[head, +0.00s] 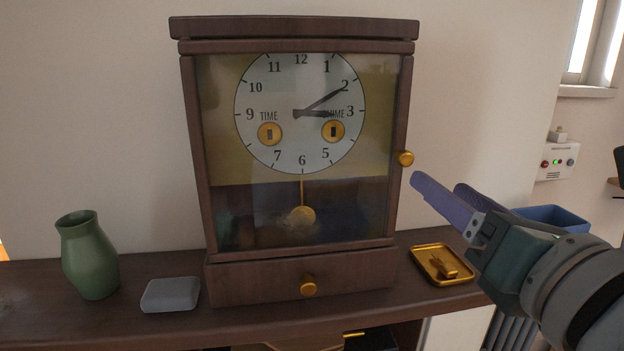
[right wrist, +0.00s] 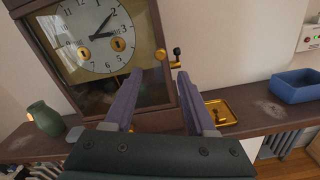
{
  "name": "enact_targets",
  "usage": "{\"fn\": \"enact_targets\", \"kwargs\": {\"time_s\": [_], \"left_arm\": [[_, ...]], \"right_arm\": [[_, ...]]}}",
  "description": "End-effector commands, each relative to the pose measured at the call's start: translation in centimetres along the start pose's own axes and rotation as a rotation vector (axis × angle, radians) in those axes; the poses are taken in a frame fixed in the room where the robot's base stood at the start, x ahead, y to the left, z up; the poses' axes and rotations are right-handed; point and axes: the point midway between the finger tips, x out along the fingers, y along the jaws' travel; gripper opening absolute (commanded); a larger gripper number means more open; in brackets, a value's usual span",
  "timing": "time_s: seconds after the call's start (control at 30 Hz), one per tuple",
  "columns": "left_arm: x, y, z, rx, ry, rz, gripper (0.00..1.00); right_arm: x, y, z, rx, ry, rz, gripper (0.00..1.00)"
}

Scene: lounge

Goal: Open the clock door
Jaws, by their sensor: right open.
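The brown wooden clock (head: 295,31) stands upright on the shelf, with a glass-fronted door (head: 225,160) over its dial and pendulum. The door looks closed. Its round gold knob (head: 406,158) sits on the right edge of the frame, and it also shows in the right wrist view (right wrist: 160,54). My right gripper (head: 437,184) is open and empty, with its purple fingers pointing at the clock's right side. In the right wrist view the knob appears just beyond the fingertips (right wrist: 159,75), between them and apart from them. My left gripper is not in view.
A gold tray (head: 421,253) holding a small gold object sits right of the clock, below my right gripper. A green vase (head: 88,255) and grey box (head: 170,295) stand left. A blue bin (head: 560,214) is behind my right arm. A drawer with a gold knob (head: 308,287) is below the door.

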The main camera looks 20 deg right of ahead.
Motion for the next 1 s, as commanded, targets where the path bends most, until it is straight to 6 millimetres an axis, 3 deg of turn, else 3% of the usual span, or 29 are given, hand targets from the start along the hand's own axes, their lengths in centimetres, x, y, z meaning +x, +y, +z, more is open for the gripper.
{"fn": "enact_targets", "kwargs": {"time_s": [0.2,0.5,0.93,1.0], "left_arm": [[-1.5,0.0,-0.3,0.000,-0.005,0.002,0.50],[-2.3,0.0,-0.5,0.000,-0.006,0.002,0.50],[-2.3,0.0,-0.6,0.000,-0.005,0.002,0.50],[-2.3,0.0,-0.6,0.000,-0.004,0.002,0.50]], "right_arm": [[3.6,0.1,0.6,0.001,-0.001,-0.001,0.56],[8.2,0.1,0.3,0.004,-0.001,-0.002,0.56],[9.2,0.0,0.2,0.006,0.001,-0.002,0.56],[9.2,0.0,0.2,0.006,0.001,-0.002,0.49]]}}
